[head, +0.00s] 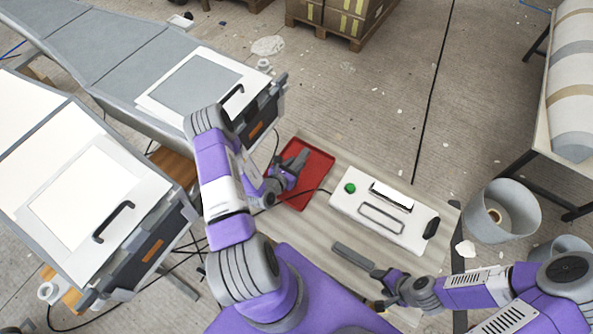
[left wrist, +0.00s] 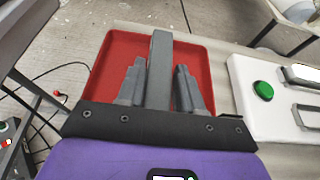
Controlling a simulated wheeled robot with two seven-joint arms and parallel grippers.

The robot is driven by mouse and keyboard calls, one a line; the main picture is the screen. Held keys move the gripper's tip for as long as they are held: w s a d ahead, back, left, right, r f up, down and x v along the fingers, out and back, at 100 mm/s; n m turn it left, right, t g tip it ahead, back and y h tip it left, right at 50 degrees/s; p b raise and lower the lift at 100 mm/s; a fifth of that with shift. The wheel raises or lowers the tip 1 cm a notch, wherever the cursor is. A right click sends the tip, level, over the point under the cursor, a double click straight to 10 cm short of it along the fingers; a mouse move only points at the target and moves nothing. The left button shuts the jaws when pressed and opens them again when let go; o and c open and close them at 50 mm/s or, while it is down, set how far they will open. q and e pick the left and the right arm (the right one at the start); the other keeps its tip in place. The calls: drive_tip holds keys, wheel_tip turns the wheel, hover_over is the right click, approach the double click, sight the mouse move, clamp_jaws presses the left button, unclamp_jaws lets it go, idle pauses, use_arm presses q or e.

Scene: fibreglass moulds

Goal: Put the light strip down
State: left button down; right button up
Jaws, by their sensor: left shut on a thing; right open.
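My left gripper (head: 287,172) is over the red tray (head: 318,178) on the bench. In the left wrist view its two fingers (left wrist: 160,85) are shut on a long grey bar, which I take as the light strip (left wrist: 160,58). The strip points away from the gripper, and its far end is over the red tray (left wrist: 196,57). I cannot tell whether it touches the tray floor. My right gripper (head: 383,287) is open and empty near the bench's front edge. A second flat grey bar (head: 353,256) lies just left of it.
A white device (head: 375,188) with a green button (head: 350,188) and a black handle stands right of the tray. Two moulds with black-handled boxes (head: 130,245) flank the left side. A grey bucket (head: 508,215) stands right of the bench (head: 310,228). Cables run along the floor.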

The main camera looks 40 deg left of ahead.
use_arm(q)
drive_tip(key=shift+f+b, duration=0.4)
drive_tip(key=shift+f, duration=1.95)
use_arm(e)
drive_tip(key=shift+f, duration=0.45)
use_arm(q)
drive_tip(key=shift+f, duration=0.15)
use_arm(e)
drive_tip(key=shift+f, duration=0.1)
use_arm(q)
drive_tip(key=c, duration=0.7)
unclamp_jaws()
drive_tip(key=shift+c, duration=0.2)
drive_tip(key=shift+s+r, duration=0.25)
drive_tip(key=p+v, duration=0.1)
drive_tip(key=v, duration=1)
drive_tip(key=shift+s+r, duration=0.1)
drive_tip(key=shift+s, duration=0.1)
use_arm(e)
drive_tip(key=shift+r, duration=0.6)
